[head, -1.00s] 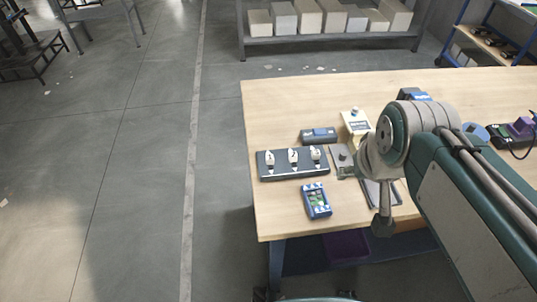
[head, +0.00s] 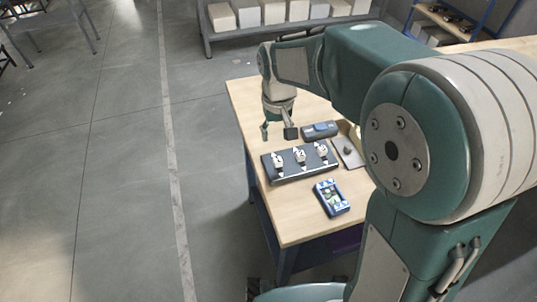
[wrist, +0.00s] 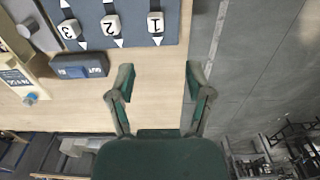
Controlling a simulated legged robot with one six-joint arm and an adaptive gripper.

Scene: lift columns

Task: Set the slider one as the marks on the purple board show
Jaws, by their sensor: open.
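A dark slider board (head: 290,177) lies on the table with three white sliders in a row. In the wrist view the board (wrist: 183,32) is at the top, with the slider marked 1 (wrist: 155,22) at its right, then 2 (wrist: 111,24) and 3 (wrist: 69,29). In the head view slider one (head: 277,160) is leftmost. My gripper (head: 278,132) is open and empty, above the table beyond the board's far left side. In the wrist view its spread fingers (wrist: 160,80) are apart from slider one. I cannot make out a purple board or its marks.
A blue-grey box (head: 320,130) lies behind the board, and a grey plate with a knob (head: 348,150) is to its right. A blue-framed device (head: 331,198) lies in front. The table's left edge is close to the board. Bare wood (wrist: 85,108) shows around the gripper.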

